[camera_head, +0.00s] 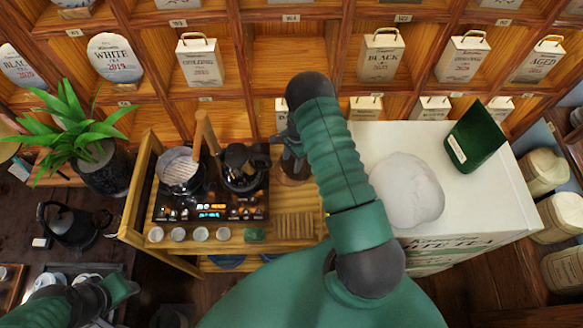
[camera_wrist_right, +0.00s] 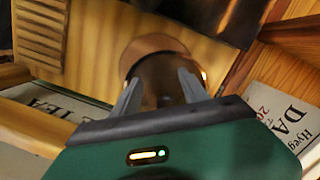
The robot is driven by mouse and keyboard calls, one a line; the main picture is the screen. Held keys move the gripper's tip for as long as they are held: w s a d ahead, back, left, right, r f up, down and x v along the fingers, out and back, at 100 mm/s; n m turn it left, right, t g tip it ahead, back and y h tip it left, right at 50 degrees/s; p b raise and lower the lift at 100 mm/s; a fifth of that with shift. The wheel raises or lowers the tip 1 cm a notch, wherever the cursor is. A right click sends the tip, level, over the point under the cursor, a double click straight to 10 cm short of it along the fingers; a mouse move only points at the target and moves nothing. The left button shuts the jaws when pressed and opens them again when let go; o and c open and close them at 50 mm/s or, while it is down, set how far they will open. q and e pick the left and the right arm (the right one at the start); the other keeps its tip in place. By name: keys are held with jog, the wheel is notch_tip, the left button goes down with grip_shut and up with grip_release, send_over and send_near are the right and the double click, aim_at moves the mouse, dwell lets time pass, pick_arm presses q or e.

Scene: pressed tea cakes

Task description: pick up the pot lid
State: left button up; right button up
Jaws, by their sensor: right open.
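Two pots stand on the black stove: a dark glass pot (camera_head: 240,172) with a black top, and a pot with a pale round top (camera_head: 178,166) to its left. I cannot tell for certain which part is the pot lid. My right gripper (camera_head: 284,142) is right of the dark pot, above a brown round vessel (camera_head: 294,170). In the right wrist view this brown vessel (camera_wrist_right: 158,72) shows beyond and between the open, empty fingers (camera_wrist_right: 160,95); contact is unclear. My left gripper (camera_head: 122,289) is low at the left, its fingers hard to make out.
The wooden stand (camera_head: 140,215) carries several small cups (camera_head: 200,234) and a slatted piece (camera_head: 294,226). A white box (camera_head: 480,195) with a pale lump and green box stands right. A plant (camera_head: 75,125) and kettle (camera_head: 72,225) are left. Shelves of tins rise behind.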

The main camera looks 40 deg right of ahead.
jog(key=r, duration=0.1)
jog(key=r+b, duration=0.1)
jog(key=r, duration=0.1)
jog(key=r+b, duration=0.1)
jog(key=shift+s+a+r, duration=0.15)
jog(key=shift+s+r, duration=0.1)
notch_tip(320, 180, up, 12)
jog(key=d+b, duration=0.2)
jog(key=f+n+b, duration=0.1)
jog(key=f+b, duration=0.2)
jog(key=d+f+h+b, duration=0.1)
jog(key=f+b, duration=0.1)
jog(key=f, duration=0.2)
jog(key=d+f+n+b, duration=0.1)
jog(key=f+b, duration=0.2)
jog(key=shift+s+f+n+b, duration=0.2)
jog(key=shift+f+n+b, duration=0.1)
jog(key=shift+f+b, duration=0.1)
jog(key=f, duration=0.3)
jog(key=f+p, duration=0.1)
jog(key=shift+w+f, duration=0.3)
jog(key=shift+f, duration=0.1)
jog(key=shift+w+f, duration=0.1)
jog(key=shift+f, duration=0.2)
grip_shut()
